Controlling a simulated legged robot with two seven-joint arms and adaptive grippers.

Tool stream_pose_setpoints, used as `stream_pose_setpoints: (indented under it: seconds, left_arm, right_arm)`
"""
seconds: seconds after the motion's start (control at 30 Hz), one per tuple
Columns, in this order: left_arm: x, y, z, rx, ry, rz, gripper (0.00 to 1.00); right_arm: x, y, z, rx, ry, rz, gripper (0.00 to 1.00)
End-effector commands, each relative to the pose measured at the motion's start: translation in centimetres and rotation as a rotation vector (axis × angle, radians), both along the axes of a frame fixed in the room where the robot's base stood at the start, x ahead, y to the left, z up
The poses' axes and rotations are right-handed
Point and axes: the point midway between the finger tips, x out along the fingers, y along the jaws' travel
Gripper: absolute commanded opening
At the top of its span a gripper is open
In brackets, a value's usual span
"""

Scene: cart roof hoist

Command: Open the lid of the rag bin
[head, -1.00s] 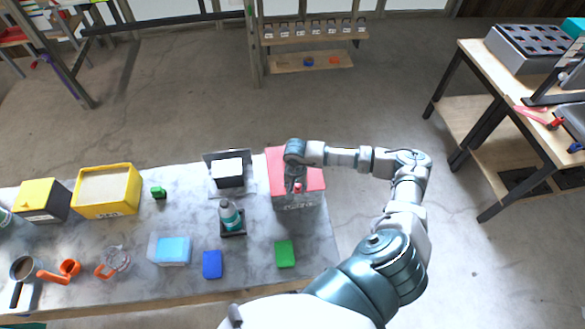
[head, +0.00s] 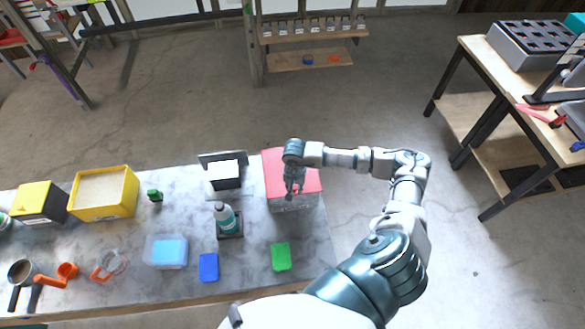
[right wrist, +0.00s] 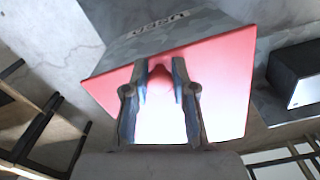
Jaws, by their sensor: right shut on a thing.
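The rag bin (head: 292,204) is a grey box at the right end of the marble-topped table. Its red lid (head: 274,168) lies on top; I see no clear gap under it. In the right wrist view the lid (right wrist: 222,75) fills the middle, and the bin's grey side (right wrist: 200,30) carries dark lettering. My right gripper (head: 292,192) is over the lid's front part. In the right wrist view its two fingers (right wrist: 161,68) are on either side of a round red knob (right wrist: 158,82) on the lid, shut on it. My left gripper is not in view.
A bottle in a dark holder (head: 226,220) and a black-and-white box (head: 226,175) stand left of the bin. A green block (head: 281,257) lies in front of it. A yellow bin (head: 104,194) is farther left. Open floor lies behind and right of the table.

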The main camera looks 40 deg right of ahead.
Motion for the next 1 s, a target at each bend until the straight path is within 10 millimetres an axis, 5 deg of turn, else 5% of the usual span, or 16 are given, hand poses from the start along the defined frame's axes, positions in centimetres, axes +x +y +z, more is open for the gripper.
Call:
stream_pose_setpoints:
  seconds: [0.53, 1.0]
  left_arm:
    - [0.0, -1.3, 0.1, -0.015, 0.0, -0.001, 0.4]
    - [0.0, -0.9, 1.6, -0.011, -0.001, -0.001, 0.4]
  right_arm:
    - [0.2, -0.2, 0.4, -0.004, -0.003, -0.003, 0.15]
    - [1.1, -0.6, 3.8, -0.004, -0.006, -0.002, 0.15]
